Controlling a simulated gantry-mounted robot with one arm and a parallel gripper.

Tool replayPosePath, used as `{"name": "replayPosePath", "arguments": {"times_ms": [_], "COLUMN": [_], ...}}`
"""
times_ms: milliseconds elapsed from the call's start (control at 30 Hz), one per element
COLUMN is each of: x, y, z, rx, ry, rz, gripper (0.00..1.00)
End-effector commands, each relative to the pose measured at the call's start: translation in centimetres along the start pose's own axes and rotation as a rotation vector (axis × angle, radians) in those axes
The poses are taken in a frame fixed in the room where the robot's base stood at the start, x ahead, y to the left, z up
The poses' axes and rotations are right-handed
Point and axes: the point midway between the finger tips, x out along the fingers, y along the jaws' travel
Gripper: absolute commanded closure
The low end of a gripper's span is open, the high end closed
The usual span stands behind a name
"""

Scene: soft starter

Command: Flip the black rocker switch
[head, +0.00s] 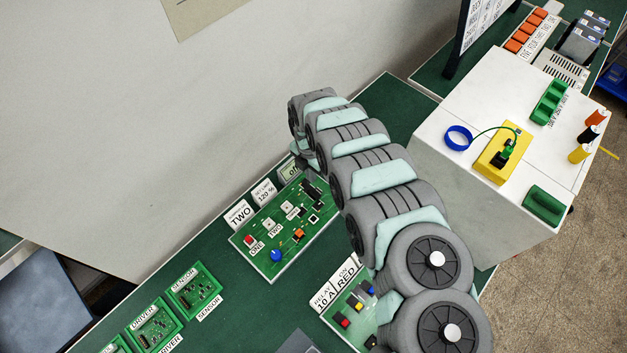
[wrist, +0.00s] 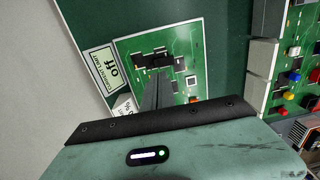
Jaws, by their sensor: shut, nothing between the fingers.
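A green circuit board (head: 262,252) lies on the dark green bench, and it also shows in the wrist view (wrist: 190,35). Near its far right end is a black raised part (head: 312,190), also seen in the wrist view (wrist: 150,60). I cannot tell for sure that it is the rocker switch, or which way it is tipped. My gripper (wrist: 158,78) is shut and empty, its fingertips over the board close to this black part. I cannot tell whether they touch. In the head view my arm hides most of the gripper. A small display (wrist: 101,69) beside the board reads "off".
The board also carries a blue knob (head: 276,256) and a red button (head: 249,240). A second green board (head: 343,318) with coloured parts lies nearer, partly behind my arm. A white box (head: 465,100) with a yellow block (head: 489,165) stands to the right.

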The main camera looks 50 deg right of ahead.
Motion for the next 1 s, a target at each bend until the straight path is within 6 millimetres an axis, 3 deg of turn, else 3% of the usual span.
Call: {"name": "replayPosePath", "arguments": {"times_ms": [100,400,1000], "x": [-2.0,-5.3,-6.0], "y": [0.3,0.7,0.8], "z": [0.3,0.2,0.1], "rx": [0.000,0.001,0.001], "ry": [-0.006,-0.003,-0.001], "rz": [0.001,0.002,0.001], "gripper": [1.00,1.00,1.00]}}
